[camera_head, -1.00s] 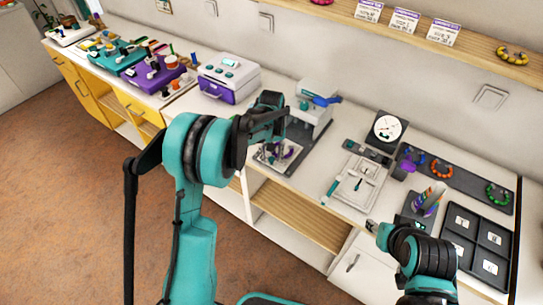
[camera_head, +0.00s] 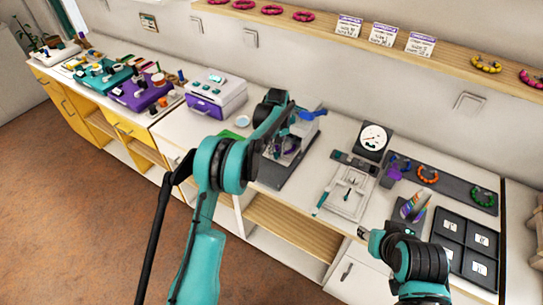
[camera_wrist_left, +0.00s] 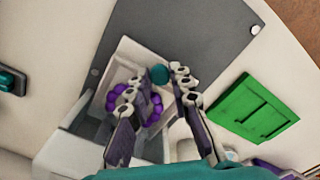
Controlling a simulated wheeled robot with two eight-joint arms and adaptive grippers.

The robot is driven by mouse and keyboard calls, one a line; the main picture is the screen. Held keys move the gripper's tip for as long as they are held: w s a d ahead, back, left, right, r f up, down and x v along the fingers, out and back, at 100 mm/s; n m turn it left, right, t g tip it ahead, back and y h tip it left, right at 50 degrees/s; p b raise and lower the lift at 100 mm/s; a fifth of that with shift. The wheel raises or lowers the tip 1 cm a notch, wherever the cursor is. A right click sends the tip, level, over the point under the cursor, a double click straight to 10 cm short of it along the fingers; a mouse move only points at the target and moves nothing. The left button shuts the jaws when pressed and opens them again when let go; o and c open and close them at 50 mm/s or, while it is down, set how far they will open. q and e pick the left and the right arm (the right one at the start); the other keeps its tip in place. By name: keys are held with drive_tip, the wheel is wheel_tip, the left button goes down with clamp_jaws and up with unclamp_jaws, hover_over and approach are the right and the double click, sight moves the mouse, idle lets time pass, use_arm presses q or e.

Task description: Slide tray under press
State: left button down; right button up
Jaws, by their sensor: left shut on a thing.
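The white tray (camera_wrist_left: 124,66) carries a purple bead bracelet (camera_wrist_left: 121,92) in the left wrist view and has a round teal knob (camera_wrist_left: 159,73). My left gripper (camera_wrist_left: 156,84) is shut on the knob. In the head view my left gripper (camera_head: 285,130) is over the tray, hiding most of it. The white press (camera_head: 306,128) with its blue lever (camera_head: 313,114) stands on a dark grey base plate (camera_head: 272,175). The tray is on this plate, close against or partly under the press; exactly how far in is hidden. My right gripper (camera_head: 366,234) is low at the right, its fingers unclear.
A green flat piece (camera_wrist_left: 258,106) lies beside the base plate. Right of the press are a white board (camera_head: 348,192), a dial (camera_head: 374,138) and a black compartment tray (camera_head: 466,245). A white and purple box (camera_head: 216,96) stands left.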

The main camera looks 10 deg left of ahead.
use_arm(q)
drive_tip(key=shift+w, duration=0.15)
drive_tip(key=c, duration=1.6)
unclamp_jaws()
drive_tip(key=shift+o, duration=1.3)
drive_tip(key=shift+w+d, duration=0.1)
wheel_tip(320, 180, up, 12)
